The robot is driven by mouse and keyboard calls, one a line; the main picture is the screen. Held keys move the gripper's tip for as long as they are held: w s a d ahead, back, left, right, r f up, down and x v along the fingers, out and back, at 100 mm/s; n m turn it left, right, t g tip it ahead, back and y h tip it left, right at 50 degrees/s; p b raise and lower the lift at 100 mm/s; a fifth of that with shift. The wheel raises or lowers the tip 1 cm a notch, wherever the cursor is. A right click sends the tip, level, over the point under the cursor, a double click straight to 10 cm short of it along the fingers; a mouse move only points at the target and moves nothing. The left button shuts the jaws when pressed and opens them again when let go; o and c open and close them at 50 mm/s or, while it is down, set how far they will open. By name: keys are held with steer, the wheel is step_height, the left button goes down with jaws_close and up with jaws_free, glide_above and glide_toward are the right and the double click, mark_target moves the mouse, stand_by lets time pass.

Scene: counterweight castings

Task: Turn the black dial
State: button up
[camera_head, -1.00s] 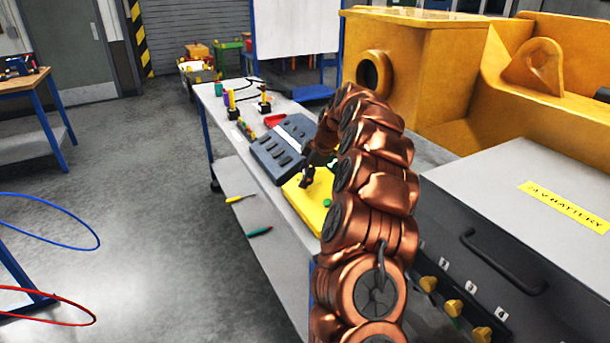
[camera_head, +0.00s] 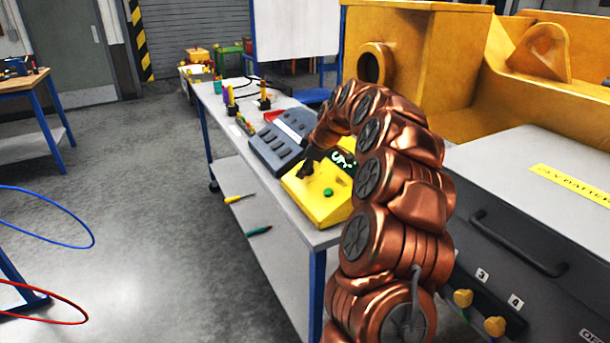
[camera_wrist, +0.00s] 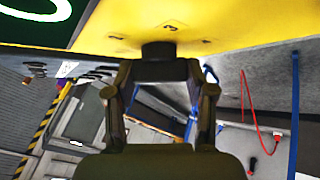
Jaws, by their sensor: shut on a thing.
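My gripper (camera_head: 306,168) is at the box's top left side. In the wrist view the black dial (camera_wrist: 159,49) stands out from the yellow face (camera_wrist: 215,20), with small dark marks printed around it. The fingers of my gripper (camera_wrist: 165,85) are shut on the dial from either side. In the head view the gripper and my arm hide much of the dial, so its pointing direction cannot be told.
A grey case with dark slots (camera_head: 270,152) lies just behind the box on the bench. A dark cabinet (camera_head: 535,200) stands at right.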

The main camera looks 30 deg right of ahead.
steer(key=m+h+b, duration=0.1)
steer(key=b, duration=0.1)
steer(key=m+t+h+b, duration=0.1)
steer(key=b, duration=0.1)
steer(key=shift+s+f+m+t, duration=0.1)
steer(key=shift+f+m+t, duration=0.2)
steer(key=shift+f+m, duration=0.1)
steer(key=m+h+b, duration=0.2)
steer(key=m+b, duration=0.1)
steer(key=b, duration=0.1)
steer(key=shift+r+t+h, duration=0.15)
steer(key=shift+t+h, duration=0.15)
steer(key=shift+t, duration=0.1)
steer(key=m+h+b, duration=0.4)
steer(key=m+b, duration=0.1)
steer(key=b, duration=0.1)
steer(key=shift+m, duration=0.3)
steer(key=m+h+b, duration=0.2)
steer(key=m+g+h+b, duration=0.1)
steer(key=m+b, duration=0.1)
steer(key=shift+a+m+g+h, duration=0.1)
steer(key=shift+m+g+h, duration=0.2)
steer(key=shift+h, duration=0.1)
steer(key=shift+r+m+g+h+b, duration=0.1)
steer(key=shift+m+g+h+b, duration=0.9)
steer(key=shift+m, duration=1.1)
steer(key=shift+a+r+m+g, duration=0.1)
steer(key=shift+m+g, duration=0.3)
steer(key=shift+g, duration=0.1)
steer(key=shift+h, duration=0.3)
